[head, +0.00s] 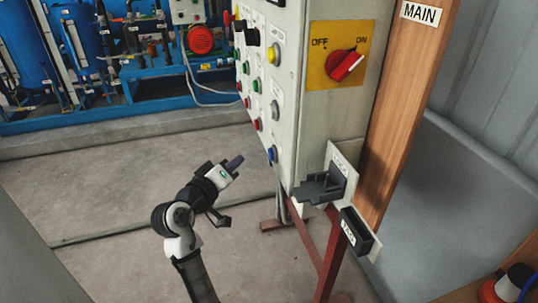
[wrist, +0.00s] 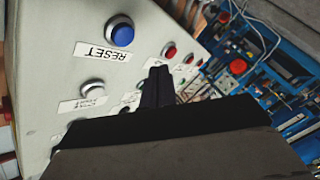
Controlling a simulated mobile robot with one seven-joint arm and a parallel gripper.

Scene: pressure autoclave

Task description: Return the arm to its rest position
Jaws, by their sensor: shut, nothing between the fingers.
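My gripper (head: 235,162) is in the middle of the head view, at the end of my white and black arm, which reaches up from the bottom. Its fingers are together and empty, pointing up and right towards the control cabinet (head: 318,119). There is a visible gap in the head view between the fingertips and the cabinet's button face. In the wrist view the shut fingers (wrist: 158,85) show in front of the cabinet's button panel. The blue button (wrist: 122,31) with a RESET label is at upper left there, beside the fingers and not touched by them.
A red rotary switch (head: 345,65) on a yellow OFF/ON plate points towards ON. A grey holder (head: 322,187) and a TAGS box (head: 357,230) stick out below it. A wooden post (head: 405,110) stands at right. Concrete floor (head: 110,190) is open at left.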

